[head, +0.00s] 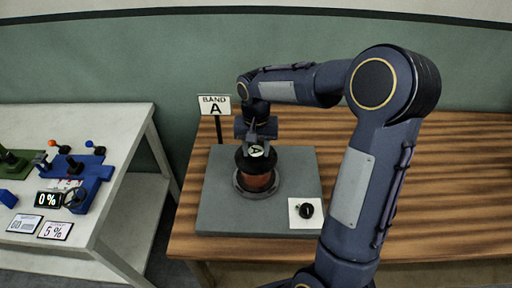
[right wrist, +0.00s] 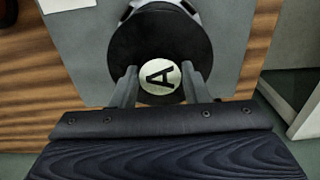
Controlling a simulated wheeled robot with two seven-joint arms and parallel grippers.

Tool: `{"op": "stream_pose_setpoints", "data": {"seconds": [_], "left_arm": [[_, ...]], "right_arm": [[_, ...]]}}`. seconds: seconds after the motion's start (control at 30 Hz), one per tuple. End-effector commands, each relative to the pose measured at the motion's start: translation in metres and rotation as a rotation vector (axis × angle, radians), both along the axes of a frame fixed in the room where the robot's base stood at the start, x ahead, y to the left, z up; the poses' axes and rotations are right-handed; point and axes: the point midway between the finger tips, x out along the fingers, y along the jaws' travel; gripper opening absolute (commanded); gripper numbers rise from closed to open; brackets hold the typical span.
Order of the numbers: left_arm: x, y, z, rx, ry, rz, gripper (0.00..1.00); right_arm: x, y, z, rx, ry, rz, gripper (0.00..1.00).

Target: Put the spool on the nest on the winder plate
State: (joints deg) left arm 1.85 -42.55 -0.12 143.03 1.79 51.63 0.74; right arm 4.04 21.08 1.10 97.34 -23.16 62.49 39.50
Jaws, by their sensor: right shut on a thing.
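The spool (head: 257,182) has a black top flange, a copper-coloured winding and a white round label with an A. It stands upright over the grey nest ring (head: 241,190) on the grey winder plate (head: 222,212); I cannot tell whether it touches the ring's floor. My right gripper (head: 257,148) comes down from above and is shut on the spool at its top. In the right wrist view, the fingers (right wrist: 160,85) stand on either side of the label on the black flange (right wrist: 125,48). The spool's underside is hidden. My left gripper is not in view.
A white panel with a black knob (head: 306,210) sits at the plate's front right. A "BAND A" sign (head: 214,105) stands behind the plate on the wooden table (head: 440,190). A white table (head: 100,122) with blue and green devices and small displays is at left, across a gap.

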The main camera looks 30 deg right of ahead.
Motion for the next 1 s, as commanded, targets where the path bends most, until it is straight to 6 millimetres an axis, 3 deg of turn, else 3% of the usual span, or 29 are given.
{"op": "stream_pose_setpoints", "data": {"seconds": [0.13, 0.17, 0.3, 0.7, 1.0], "left_arm": [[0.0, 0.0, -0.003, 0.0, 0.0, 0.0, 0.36], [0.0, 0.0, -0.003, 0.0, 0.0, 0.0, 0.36], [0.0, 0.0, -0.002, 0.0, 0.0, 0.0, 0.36], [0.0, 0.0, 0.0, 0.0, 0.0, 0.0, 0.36], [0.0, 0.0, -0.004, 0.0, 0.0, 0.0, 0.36]], "right_arm": [[0.001, 0.0, -0.003, 0.0, -0.004, 0.0, 0.0], [0.0, 0.0, -0.003, 0.0, 0.0, 0.0, 0.44], [0.0, 0.0, -0.003, 0.001, 0.001, 0.0, 0.62], [0.0, 0.0, 0.006, 0.0, -0.002, 0.0, 0.63], [0.001, 0.0, 0.065, 0.0, -0.006, 0.001, 0.63]]}}
